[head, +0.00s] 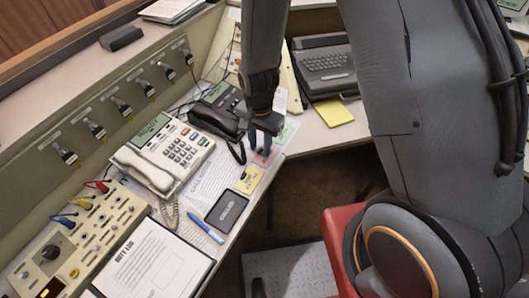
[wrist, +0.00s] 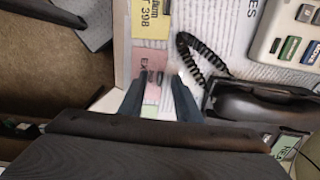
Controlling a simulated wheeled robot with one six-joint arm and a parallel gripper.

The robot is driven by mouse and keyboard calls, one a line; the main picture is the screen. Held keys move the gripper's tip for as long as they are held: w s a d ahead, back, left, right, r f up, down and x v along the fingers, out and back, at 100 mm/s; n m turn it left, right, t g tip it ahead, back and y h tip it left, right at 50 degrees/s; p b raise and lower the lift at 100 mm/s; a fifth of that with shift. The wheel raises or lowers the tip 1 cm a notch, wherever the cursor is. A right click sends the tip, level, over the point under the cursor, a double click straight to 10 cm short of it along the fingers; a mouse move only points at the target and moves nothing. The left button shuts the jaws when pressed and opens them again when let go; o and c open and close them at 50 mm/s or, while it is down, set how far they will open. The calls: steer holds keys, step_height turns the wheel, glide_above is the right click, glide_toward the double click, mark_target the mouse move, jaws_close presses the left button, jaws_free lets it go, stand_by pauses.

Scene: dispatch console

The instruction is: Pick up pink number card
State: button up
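The pink number card (wrist: 150,62) lies flat on the desk near its edge, between a yellow card and a green card. In the head view, the pink card (head: 264,160) shows just beside and below my fingertips and is partly covered by them. My gripper (wrist: 157,84) is open, with its two fingers apart over the near end of the pink card and nothing held between them. In the head view, my gripper (head: 262,149) points down at the card. Whether the fingertips touch the desk I cannot tell. Part of the card's print is hidden.
The yellow card (head: 250,179) and green card (head: 287,133) lie close by. A black handset (wrist: 262,103) with a coiled cord lies to the right in the wrist view.

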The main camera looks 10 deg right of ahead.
jaws_close()
steer(key=shift+r, duration=0.1)
stand_by(0.3)
